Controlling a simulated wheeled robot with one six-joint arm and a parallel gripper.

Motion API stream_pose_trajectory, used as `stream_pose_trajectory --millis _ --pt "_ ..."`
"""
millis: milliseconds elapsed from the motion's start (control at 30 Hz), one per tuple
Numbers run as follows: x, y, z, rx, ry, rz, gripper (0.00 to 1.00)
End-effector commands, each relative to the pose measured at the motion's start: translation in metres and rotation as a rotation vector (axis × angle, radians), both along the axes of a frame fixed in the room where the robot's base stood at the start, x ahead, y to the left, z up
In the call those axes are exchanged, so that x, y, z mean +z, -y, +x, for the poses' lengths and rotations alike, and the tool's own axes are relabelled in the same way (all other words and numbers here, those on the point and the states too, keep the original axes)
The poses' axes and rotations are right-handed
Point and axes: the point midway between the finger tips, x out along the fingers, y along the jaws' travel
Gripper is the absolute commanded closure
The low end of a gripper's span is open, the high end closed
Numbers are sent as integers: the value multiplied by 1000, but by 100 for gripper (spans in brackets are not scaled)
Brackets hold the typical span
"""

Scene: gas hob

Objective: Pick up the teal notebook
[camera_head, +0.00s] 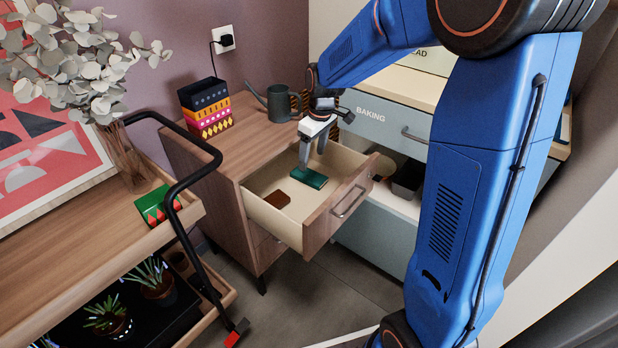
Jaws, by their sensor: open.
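The teal notebook (310,178) lies flat in the open wooden drawer (280,217), toward its back right. My gripper (313,162) points down into the drawer, with its grey fingers apart and empty. In the picture its fingertips are just above the notebook's back edge. I cannot tell whether they touch it. A small brown item (277,199) lies in the drawer to the left of the notebook.
The wooden cabinet top (255,135) holds a patterned box (205,107) and a dark watering can (279,103). A grey-blue BAKING drawer unit (385,117) stands to the right. A wooden cart (75,245) with a black handle (190,180) stands at left.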

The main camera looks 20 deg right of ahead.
Motion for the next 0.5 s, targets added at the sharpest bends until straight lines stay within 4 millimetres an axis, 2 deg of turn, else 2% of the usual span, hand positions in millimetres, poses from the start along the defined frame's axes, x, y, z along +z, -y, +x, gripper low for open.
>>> stream_pose_trajectory --millis 100,367,500 --pt "-14 -1 1 0 -1 -1 33" --pt "-30 -3 2 0 -1 0 33" --pt "-49 -6 1 0 -3 0 33"
